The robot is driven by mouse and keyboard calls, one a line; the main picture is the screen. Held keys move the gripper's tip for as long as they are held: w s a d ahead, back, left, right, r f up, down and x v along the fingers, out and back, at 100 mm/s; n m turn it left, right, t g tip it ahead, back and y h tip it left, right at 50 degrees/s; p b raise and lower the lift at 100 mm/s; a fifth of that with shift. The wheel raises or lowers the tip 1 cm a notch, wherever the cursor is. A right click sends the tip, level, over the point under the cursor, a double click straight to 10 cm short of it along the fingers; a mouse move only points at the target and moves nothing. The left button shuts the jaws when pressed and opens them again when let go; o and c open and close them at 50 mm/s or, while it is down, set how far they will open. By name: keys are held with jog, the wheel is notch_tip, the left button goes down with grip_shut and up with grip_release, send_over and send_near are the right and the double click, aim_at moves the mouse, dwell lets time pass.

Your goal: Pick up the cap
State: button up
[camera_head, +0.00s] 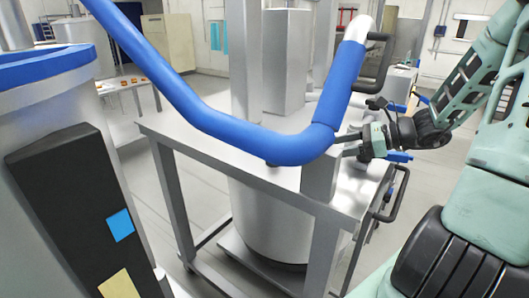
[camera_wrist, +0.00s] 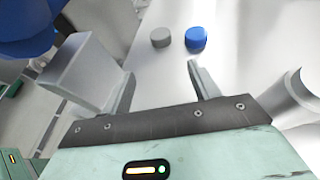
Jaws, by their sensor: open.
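Two small round caps stand close together on a pale flat surface in the wrist view, one grey (camera_wrist: 161,37) and one blue (camera_wrist: 195,39). I cannot tell which one the task means. My gripper (camera_wrist: 161,73) is open and empty, its fingers apart, with both caps beyond the fingertips toward the top of the picture. The blue cap lies nearly in line with the right finger, the grey one between the two fingers.
A thick blue bar (camera_head: 235,130) crosses over the metal cart (camera_head: 200,138) in front of my gripper. A large metal drum with a blue rim (camera_head: 45,65) stands at the left. A low table (camera_head: 135,82) stands farther back. Grey posts flank my gripper in the wrist view.

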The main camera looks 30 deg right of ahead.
jog(key=p, duration=0.2)
send_near(281, 157)
jog(key=x, duration=0.3)
jog(key=shift+w+a, duration=0.15)
jog(key=shift+w, duration=0.3)
jog(key=shift+f+p+x, duration=0.1)
jog(key=shift+p+x, duration=0.25)
jog(key=shift+x, duration=1.25)
jog(key=shift+f+p+x, duration=0.15)
jog(key=shift+p+x, duration=0.2)
jog(key=shift+x, duration=1.2)
jog(key=shift+s, duration=0.1)
jog(key=c, duration=0.7)
